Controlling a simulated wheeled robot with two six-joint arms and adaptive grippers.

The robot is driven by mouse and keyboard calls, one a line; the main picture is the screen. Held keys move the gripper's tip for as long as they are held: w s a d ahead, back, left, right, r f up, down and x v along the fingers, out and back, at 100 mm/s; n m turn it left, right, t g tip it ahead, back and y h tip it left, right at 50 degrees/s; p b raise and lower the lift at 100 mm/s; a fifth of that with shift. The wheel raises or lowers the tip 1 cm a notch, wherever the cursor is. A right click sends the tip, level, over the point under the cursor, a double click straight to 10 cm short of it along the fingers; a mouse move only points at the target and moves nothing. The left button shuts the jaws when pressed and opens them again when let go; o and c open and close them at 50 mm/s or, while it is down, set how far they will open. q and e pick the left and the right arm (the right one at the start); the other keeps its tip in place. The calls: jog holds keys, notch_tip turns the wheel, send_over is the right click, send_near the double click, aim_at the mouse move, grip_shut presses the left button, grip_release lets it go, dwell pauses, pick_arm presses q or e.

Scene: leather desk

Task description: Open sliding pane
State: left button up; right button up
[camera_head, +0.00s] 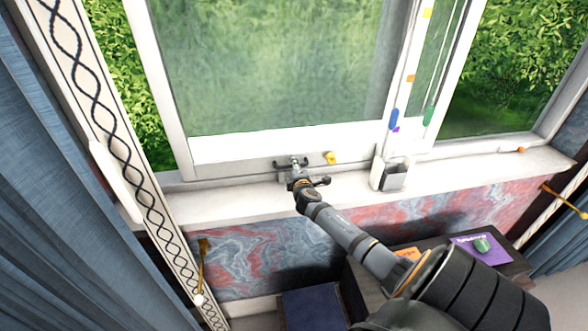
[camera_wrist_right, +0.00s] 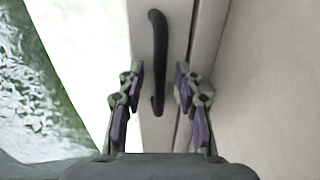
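The sliding pane (camera_head: 160,90) is a large glass panel in a white frame, standing in the window. A dark bar handle (camera_head: 283,164) is on its bottom rail, and it also shows in the wrist view as a curved black bar (camera_wrist_right: 157,50). My right gripper (camera_head: 297,173) reaches up to the handle from the lower right. In the wrist view my right gripper (camera_wrist_right: 160,75) is open, its fingers on either side of the handle's near part with gaps on both sides. I cannot tell how deep the handle lies between them. My left gripper is not in view.
A white sill (camera_head: 240,197) runs under the window. A holder (camera_head: 390,175) stands on it to the right, and a small yellow object (camera_head: 330,157) is near the handle. Blue curtains (camera_head: 50,210) hang at left. A dark desk (camera_head: 510,267) with a purple item is below.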

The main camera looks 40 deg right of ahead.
jog(key=v, duration=1.2)
